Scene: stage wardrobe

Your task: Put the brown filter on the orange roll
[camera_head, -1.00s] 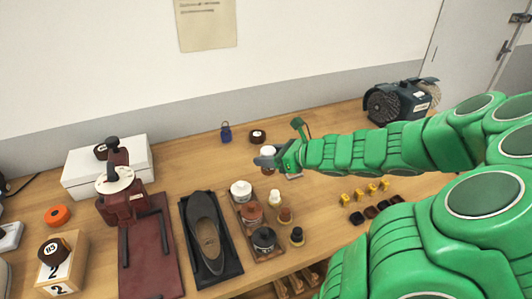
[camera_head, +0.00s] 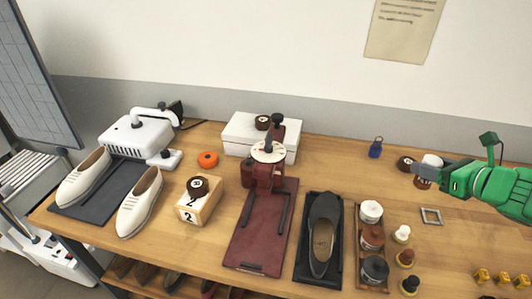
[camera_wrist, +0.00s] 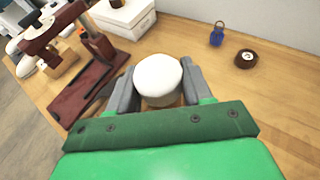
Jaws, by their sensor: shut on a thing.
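My gripper (camera_head: 436,171) is shut on the brown filter, a short round thing with a white top (camera_head: 432,160) and a brown lower part. In the wrist view the white top (camera_wrist: 158,74) sits upright between my two grey fingers, and its lower side is mostly hidden. My gripper is at the right of the table in the head view. The orange roll (camera_head: 208,159) lies flat at the back left of the table, well apart from my gripper, with nothing on it.
A maroon press (camera_head: 262,215) and a white box (camera_head: 243,131) stand between my gripper and the orange roll. A numbered wooden block (camera_head: 199,208) bears a brown roll. Another brown roll (camera_head: 404,163) and a blue padlock (camera_head: 375,148) are near my gripper. Several jars stand in front.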

